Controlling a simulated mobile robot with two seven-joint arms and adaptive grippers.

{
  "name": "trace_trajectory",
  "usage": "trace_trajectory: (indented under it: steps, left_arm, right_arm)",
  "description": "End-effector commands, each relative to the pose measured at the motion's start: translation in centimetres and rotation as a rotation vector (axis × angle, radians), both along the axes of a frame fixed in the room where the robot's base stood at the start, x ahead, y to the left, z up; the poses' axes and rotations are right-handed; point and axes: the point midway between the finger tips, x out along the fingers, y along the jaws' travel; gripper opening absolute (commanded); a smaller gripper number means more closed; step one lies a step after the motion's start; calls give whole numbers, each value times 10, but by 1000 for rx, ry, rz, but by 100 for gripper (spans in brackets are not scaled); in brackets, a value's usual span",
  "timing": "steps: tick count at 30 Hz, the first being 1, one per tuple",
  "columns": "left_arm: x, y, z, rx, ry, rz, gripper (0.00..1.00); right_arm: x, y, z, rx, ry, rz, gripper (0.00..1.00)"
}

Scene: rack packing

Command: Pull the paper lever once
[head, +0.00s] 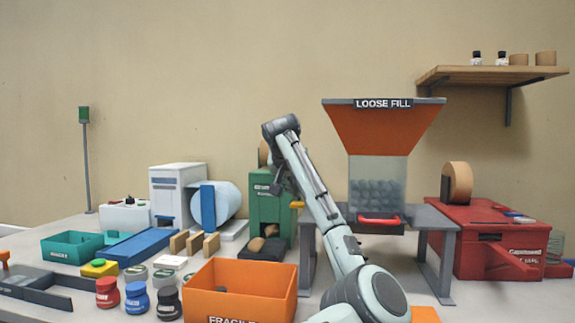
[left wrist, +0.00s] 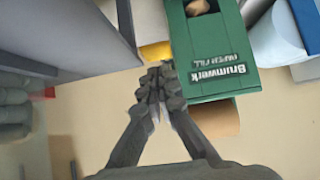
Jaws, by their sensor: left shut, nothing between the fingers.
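The green paper fill machine (head: 262,208) stands in the middle of the table; its lettered face also shows in the left wrist view (left wrist: 210,45). Its yellow lever (head: 297,205) sticks out on the right side and appears as a short yellow bar in the left wrist view (left wrist: 155,52). My left gripper (head: 277,189) is shut and empty in front of the machine. In the left wrist view its fingertips (left wrist: 160,84) are close to the lever and overlap its lower edge; I cannot tell whether they touch. My right gripper is not in view.
The loose fill hopper (head: 385,128) on its grey stand (head: 432,215) is just right of the machine. An orange fragile box (head: 240,278) stands in front. Brown crumpled paper (head: 257,244) lies at the machine's base. A red station (head: 490,235) is farther right.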

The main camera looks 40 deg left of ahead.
Motion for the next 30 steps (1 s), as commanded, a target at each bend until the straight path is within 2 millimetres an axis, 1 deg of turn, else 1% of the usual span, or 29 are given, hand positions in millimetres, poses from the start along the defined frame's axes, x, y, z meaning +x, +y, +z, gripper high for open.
trace_trajectory:
  steps: [1,3,10,15,20,30]
  left_arm:
    - [-8,-5,6,3,-7,3,0]
    - [-18,-10,15,3,-7,3,0]
    - [-48,-28,42,2,-6,3,0]
    - [-61,-37,55,1,-5,3,0]
    - [-66,-40,58,2,-3,1,0]
    - [-66,-40,58,2,-3,1,0]
  right_arm:
    - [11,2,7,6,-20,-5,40]
    - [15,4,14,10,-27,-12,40]
    - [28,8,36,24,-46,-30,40]
    - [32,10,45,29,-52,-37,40]
    - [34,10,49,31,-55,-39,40]
    - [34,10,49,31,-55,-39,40]
